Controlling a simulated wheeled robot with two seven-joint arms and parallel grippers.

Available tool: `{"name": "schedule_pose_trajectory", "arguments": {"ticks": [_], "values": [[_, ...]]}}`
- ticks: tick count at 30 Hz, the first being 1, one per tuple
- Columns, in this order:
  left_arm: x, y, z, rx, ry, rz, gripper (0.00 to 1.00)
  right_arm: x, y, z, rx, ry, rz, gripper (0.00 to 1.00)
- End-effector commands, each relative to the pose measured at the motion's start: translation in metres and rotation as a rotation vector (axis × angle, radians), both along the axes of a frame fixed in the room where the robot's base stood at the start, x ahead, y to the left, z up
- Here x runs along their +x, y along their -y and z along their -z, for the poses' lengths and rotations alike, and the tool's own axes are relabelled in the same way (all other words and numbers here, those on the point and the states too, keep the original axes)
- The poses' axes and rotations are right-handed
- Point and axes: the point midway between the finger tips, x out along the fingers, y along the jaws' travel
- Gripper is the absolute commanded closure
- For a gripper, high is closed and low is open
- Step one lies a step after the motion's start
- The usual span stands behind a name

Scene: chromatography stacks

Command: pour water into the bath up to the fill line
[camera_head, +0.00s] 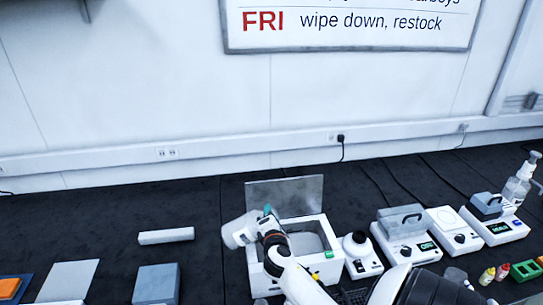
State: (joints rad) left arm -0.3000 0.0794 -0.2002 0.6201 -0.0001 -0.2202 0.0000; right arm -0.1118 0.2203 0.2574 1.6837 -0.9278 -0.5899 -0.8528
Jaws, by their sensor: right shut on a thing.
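The bath is a white box (331,268) on the dark bench, with its grey lid (298,193) raised at the back. Its grey inside shows partly; the water level and fill line cannot be made out. My right gripper (254,226) reaches over the bath's left side from the lower right. It is shut on a whitish vessel (236,233), which is tilted and held at the bath's left edge. A small teal piece shows at the gripper's top. My right arm hides part of the bath's front. My left gripper is not in view.
Right of the bath stand a small white device (361,257), a lidded unit (404,232) and a white balance-like device (452,229). A pump bottle (517,186) is at far right. Left are a white bar (166,236) and a blue-grey block (156,284), with clear bench between.

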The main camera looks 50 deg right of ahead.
Motion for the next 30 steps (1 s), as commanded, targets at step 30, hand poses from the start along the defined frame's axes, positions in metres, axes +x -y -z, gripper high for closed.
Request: {"name": "schedule_pose_trajectory", "arguments": {"ticks": [30], "values": [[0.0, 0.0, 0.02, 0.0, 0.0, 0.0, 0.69, -0.002, 0.003, 0.02, 0.129, 0.109, 0.0, 1.0]]}}
